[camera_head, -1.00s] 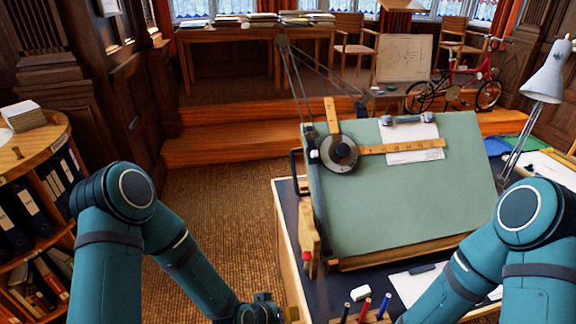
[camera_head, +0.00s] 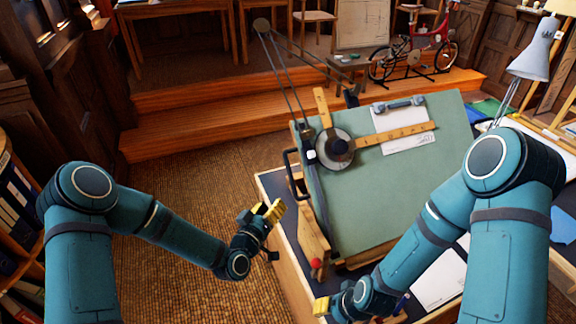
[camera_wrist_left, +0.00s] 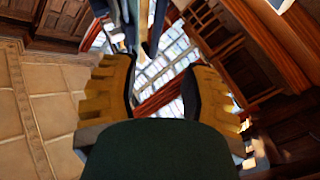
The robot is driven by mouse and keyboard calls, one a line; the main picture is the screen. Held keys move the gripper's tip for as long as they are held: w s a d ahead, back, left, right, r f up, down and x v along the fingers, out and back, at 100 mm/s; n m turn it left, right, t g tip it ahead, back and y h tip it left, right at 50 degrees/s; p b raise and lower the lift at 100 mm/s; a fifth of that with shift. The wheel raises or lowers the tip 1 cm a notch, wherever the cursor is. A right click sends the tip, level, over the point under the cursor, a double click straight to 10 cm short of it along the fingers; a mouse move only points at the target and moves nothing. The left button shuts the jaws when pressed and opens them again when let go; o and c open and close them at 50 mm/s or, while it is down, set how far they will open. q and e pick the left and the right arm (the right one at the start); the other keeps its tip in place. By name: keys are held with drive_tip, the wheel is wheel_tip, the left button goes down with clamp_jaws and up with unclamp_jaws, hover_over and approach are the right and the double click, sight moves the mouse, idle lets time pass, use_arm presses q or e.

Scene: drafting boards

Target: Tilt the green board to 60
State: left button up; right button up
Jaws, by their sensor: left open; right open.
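The green board (camera_head: 395,195) stands tilted on the desk, with a black handle (camera_head: 292,172) on its left edge. Below the handle is a wooden side piece (camera_head: 311,232) with a red knob (camera_head: 316,263) near its foot. Any angle marks are too small to read. My left gripper (camera_head: 272,214) is open and empty, left of the board and lower than the handle, apart from both. Its yellow fingers are spread in the left wrist view (camera_wrist_left: 158,92), with nothing between them. My right gripper (camera_head: 322,306) is low in front of the desk, below the red knob; its opening is hard to see.
A drafting arm with a round head (camera_head: 335,147) and wooden rulers lies across the board, with a clipped paper (camera_head: 402,130). A grey lamp (camera_head: 533,58) stands at the right. Pens and paper lie on the desk front. Carpet (camera_head: 190,190) left of the desk is clear.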

sight(290, 178)
use_arm(q)
drive_tip(key=x, duration=1.3)
drive_tip(key=shift+w+d+r+p, duration=0.1)
drive_tip(key=shift+r+p, duration=0.3)
clamp_jaws()
